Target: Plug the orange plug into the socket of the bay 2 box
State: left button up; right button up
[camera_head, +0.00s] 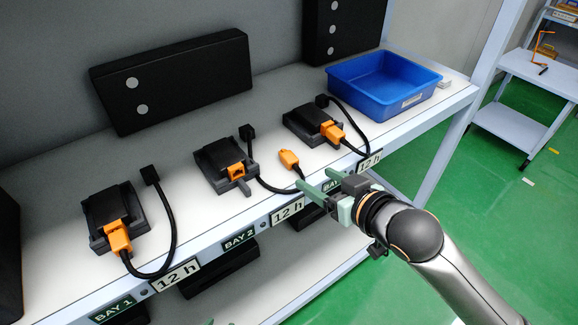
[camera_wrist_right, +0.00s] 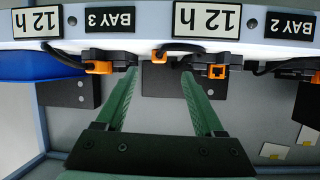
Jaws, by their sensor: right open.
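The loose orange plug (camera_head: 289,158) lies on the white shelf, on a black cable, between the bay 2 and bay 3 boxes. The black bay 2 box (camera_head: 213,157) has an orange socket (camera_head: 236,172) at its front, empty and facing the shelf's front edge. My right gripper (camera_head: 312,179) is open and empty at the front edge, just in front of the plug and apart from it. In the right wrist view, which is upside down, the plug (camera_wrist_right: 159,56) appears between the open fingers (camera_wrist_right: 160,73), beyond their tips. The bay 2 socket (camera_wrist_right: 217,71) shows beside them.
The bay 1 box (camera_head: 108,208) and bay 3 box (camera_head: 306,121) have orange plugs in them, with looping cables. A blue bin (camera_head: 384,85) stands at the right. Black panels (camera_head: 175,80) stand behind. Labels (camera_head: 240,238) line the front edge.

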aim_at(290, 157)
jog(key=shift+n, duration=0.3)
jog(key=w+a, duration=0.1)
jog(key=w, duration=0.1)
jog(key=w+a, duration=0.1)
jog(key=w, duration=0.1)
jog(key=w+a+b, duration=0.1)
jog(key=w, duration=0.1)
jog(key=shift+a+f, duration=0.1)
jog(key=shift+a, duration=0.2)
jog(key=shift+f+x, duration=0.2)
jog(key=shift+x, duration=1.1)
jog(key=shift+f+x, duration=0.15)
jog(key=shift+x, duration=1.1)
jog(key=shift+s+d, duration=0.1)
grip_shut()
